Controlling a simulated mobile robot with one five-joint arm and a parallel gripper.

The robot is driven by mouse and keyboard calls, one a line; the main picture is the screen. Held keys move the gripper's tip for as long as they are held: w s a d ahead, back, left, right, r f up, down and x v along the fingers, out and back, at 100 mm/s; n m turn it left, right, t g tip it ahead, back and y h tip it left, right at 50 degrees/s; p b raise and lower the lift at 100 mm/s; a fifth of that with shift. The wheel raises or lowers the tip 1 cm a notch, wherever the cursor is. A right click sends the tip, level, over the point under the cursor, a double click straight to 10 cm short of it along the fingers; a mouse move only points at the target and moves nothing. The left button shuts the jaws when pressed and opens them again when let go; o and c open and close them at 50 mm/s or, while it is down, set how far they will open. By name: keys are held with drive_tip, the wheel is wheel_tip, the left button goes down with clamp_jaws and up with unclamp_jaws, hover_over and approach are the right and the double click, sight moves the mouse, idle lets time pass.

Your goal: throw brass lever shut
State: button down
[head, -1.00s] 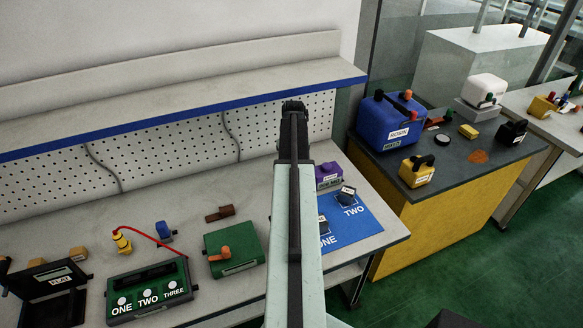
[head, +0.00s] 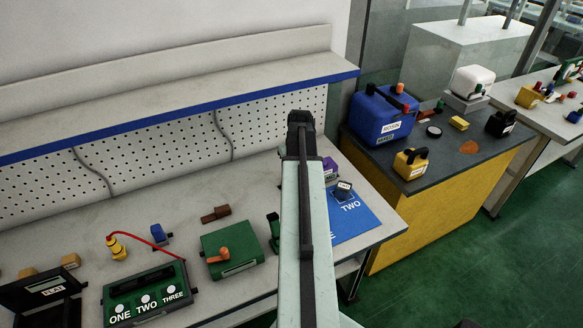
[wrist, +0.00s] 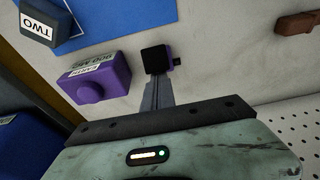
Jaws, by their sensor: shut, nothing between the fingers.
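I cannot pick out a lever that is clearly brass. A low brown piece (head: 215,214) lies at the back of the bench in the head view, and a brown piece also shows at the upper right of the wrist view (wrist: 297,23). A green box with an orange handle (head: 226,254) stands in front of it. My gripper (head: 300,120) is raised over the back of the bench, right of both. In the wrist view my gripper (wrist: 157,59) is shut and empty, beside a purple box (wrist: 98,82) with a white label.
A blue mat (head: 352,215) with a TWO block lies to the right, partly hidden by my arm. A green box marked ONE, TWO, THREE (head: 148,294) and a black case (head: 45,294) stand left. A perforated panel and blue-edged shelf (head: 190,106) run behind. A yellow cabinet (head: 425,222) stands right.

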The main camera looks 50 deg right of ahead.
drive_tip(key=shift+a, duration=0.3)
drive_tip(key=shift+s+a+f, duration=0.2)
drive_tip(key=shift+s+a, duration=0.1)
drive_tip(key=shift+s, duration=0.25)
drive_tip(key=d+p+v, duration=0.1)
drive_tip(key=p+v, duration=0.8)
drive_tip(key=shift+a+r, duration=0.4)
drive_tip(key=shift+r, duration=0.05)
